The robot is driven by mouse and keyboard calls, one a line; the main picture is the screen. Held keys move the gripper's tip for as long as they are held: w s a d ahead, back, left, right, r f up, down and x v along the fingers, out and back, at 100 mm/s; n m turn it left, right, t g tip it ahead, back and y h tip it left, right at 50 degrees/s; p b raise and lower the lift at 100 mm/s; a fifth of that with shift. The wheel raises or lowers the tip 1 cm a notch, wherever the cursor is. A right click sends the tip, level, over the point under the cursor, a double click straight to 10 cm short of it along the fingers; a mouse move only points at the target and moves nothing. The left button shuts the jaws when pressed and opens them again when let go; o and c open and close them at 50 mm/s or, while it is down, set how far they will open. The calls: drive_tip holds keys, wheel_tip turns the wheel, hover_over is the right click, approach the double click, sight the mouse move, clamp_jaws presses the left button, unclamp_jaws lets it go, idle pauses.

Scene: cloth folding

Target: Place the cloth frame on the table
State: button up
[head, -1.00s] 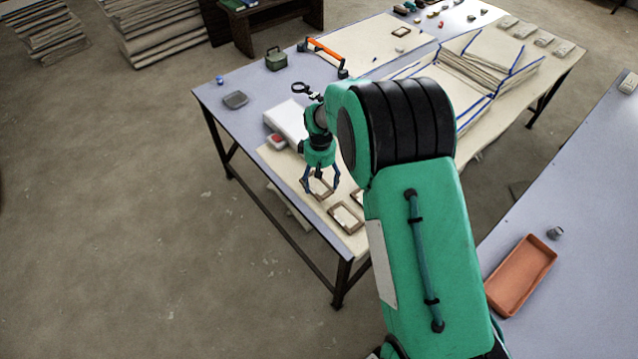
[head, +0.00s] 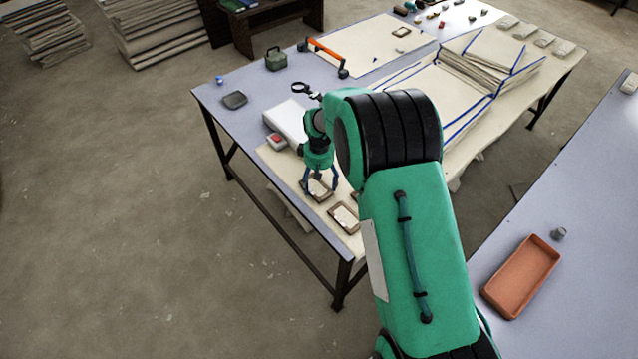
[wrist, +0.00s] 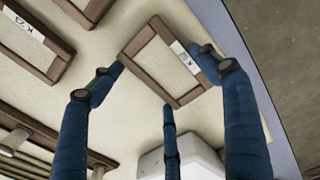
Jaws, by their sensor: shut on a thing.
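The cloth frame (wrist: 160,62), a brown rectangular rim around pale cloth with a white label, sits between the three blue fingers of my gripper (wrist: 158,66) in the wrist view. The fingers are shut on its edges. In the head view my gripper (head: 319,186) points down at the near end of the table (head: 222,105), with the frame (head: 318,191) at its fingertips. The frame is at or very near the beige sheet; I cannot tell if it touches.
Another frame (head: 344,217) lies close by on the sheet, and a labelled one (wrist: 28,42) shows in the wrist view. A white box (head: 287,120) stands behind my gripper. An orange-handled tool (head: 327,52) and folded cloths (head: 490,62) lie farther back.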

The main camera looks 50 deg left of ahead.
sight(319, 184)
drive_tip(key=shift+f, duration=0.15)
drive_tip(key=o, duration=1.1)
wheel_tip(319, 184, up, 12)
drive_tip(key=p, duration=0.3)
idle(0.6)
drive_tip(key=shift+w+r, duration=0.1)
drive_tip(key=shift+r, duration=0.1)
